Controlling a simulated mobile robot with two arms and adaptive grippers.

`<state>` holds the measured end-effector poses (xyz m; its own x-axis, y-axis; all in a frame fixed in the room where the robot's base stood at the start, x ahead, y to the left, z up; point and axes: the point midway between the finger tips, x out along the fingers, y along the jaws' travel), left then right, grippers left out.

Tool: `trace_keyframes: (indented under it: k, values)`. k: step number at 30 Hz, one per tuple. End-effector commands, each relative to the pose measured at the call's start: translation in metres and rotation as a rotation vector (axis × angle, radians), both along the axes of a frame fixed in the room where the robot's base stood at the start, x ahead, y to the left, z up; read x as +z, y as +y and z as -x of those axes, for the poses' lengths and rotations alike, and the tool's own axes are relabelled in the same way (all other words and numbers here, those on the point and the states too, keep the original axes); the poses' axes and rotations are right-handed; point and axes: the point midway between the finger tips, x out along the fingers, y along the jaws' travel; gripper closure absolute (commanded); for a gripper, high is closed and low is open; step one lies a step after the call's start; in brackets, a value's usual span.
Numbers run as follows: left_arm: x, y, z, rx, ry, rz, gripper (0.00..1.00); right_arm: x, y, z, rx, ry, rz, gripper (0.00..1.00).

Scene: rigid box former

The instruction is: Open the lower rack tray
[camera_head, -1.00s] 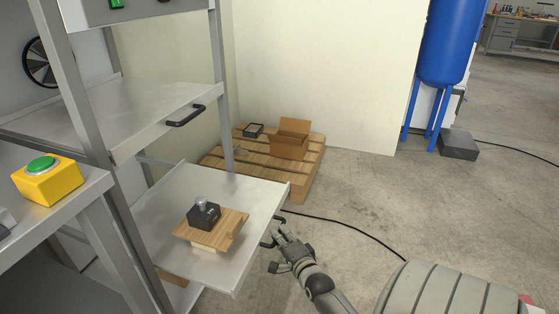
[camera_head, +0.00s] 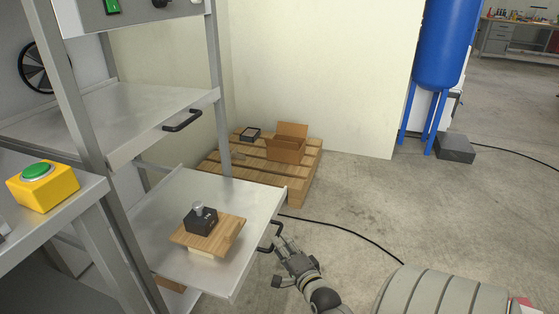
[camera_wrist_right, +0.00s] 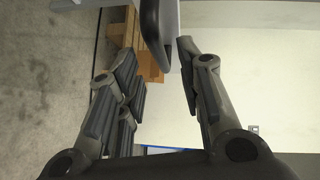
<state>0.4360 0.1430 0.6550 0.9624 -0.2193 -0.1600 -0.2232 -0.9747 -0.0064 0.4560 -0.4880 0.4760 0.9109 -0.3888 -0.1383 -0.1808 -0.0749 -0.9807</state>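The lower rack tray (camera_head: 257,204) is a grey metal shelf that sticks out from the rack frame, farther than the shelf above it. Its dark handle (camera_head: 271,236) is on its front right edge. My right gripper (camera_head: 276,260) is just in front of the handle, with its fingers spread. In the right wrist view the open gripper (camera_wrist_right: 155,55) has a dark bar, apparently the handle (camera_wrist_right: 154,25), between and beyond its fingertips. I see no clear contact. A black block with a knob (camera_head: 201,217) sits on a wooden board (camera_head: 226,232) on the tray. My left gripper is not in view.
The upper tray (camera_head: 130,112) with its own handle (camera_head: 182,121) is above. A yellow box with a green button (camera_head: 42,188) stands on the left bench. A pallet (camera_head: 300,178) with a cardboard box (camera_head: 287,148) lies behind.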

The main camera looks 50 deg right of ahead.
Motion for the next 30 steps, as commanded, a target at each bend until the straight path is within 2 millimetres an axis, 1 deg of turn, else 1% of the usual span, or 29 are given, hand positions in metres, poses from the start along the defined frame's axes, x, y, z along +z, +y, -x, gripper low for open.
trace_keyframes:
  k: [1, 6, 12, 18, 30]
  values:
    - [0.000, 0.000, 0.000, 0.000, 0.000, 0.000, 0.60, 0.000, 0.005, 0.012, -0.001, 0.003, -0.002, 0.66]
    - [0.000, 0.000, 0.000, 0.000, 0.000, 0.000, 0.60, 0.005, 0.018, 0.043, -0.001, 0.004, -0.001, 0.66]
    - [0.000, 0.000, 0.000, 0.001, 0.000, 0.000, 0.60, 0.009, 0.029, 0.068, 0.000, 0.003, -0.001, 0.66]
    - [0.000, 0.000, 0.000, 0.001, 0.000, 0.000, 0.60, 0.012, 0.033, 0.078, -0.001, 0.001, 0.000, 0.66]
    - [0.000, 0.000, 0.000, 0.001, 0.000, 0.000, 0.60, 0.012, 0.033, 0.079, -0.001, 0.000, 0.000, 0.66]
